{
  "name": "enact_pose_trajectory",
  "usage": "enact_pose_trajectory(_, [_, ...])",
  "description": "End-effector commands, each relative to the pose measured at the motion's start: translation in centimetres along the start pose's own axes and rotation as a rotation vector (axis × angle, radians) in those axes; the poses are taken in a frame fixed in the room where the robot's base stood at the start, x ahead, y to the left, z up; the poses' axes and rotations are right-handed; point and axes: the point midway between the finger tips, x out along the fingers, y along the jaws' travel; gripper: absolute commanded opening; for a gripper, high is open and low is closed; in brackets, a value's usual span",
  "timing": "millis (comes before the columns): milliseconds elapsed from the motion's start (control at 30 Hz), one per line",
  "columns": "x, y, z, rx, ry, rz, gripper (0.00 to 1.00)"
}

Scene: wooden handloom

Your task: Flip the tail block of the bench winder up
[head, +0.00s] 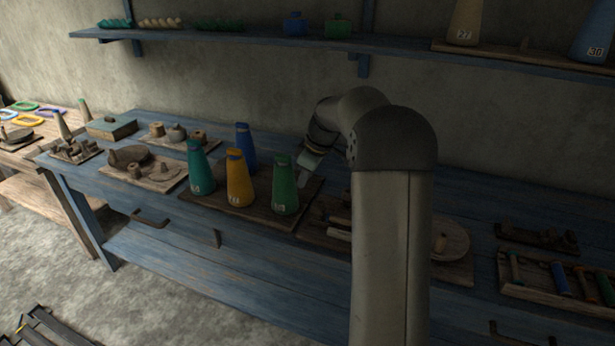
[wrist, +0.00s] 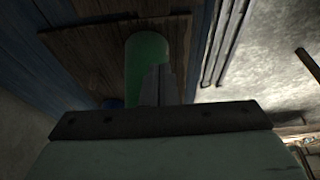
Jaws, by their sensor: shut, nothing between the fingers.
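My gripper (head: 304,180) is shut and empty, pointing down just right of the green cone (head: 285,190) on the bench. In the wrist view, my fingers (wrist: 158,86) show in front of that green cone (wrist: 146,52); I cannot tell whether they touch it. I cannot surely identify the bench winder or its tail block. A board (head: 459,271) with a round wooden disc (head: 451,239) and wooden pieces lies right of the cones, largely hidden behind my arm. Another board on the left carries a dark rounded wooden piece (head: 129,156) and small blocks.
Teal (head: 200,172), yellow (head: 238,184) and blue (head: 245,145) cones stand close left of my gripper with the green one. A blue shelf (head: 270,43) runs along the wall above. A rack of coloured handles (head: 560,279) lies at the right. The bench's left front edge is mostly clear.

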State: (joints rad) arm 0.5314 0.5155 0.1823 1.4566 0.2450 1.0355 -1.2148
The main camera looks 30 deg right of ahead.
Motion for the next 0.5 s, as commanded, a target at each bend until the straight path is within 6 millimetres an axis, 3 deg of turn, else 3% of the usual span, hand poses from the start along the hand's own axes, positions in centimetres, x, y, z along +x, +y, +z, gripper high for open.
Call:
enact_pose_trajectory(300, [6.9, -0.1, 0.0, -0.001, -0.002, -0.004, 0.00])
enact_pose_trajectory(500, [5.4, 0.0, 2.9, 0.003, 0.000, 0.001, 0.00])
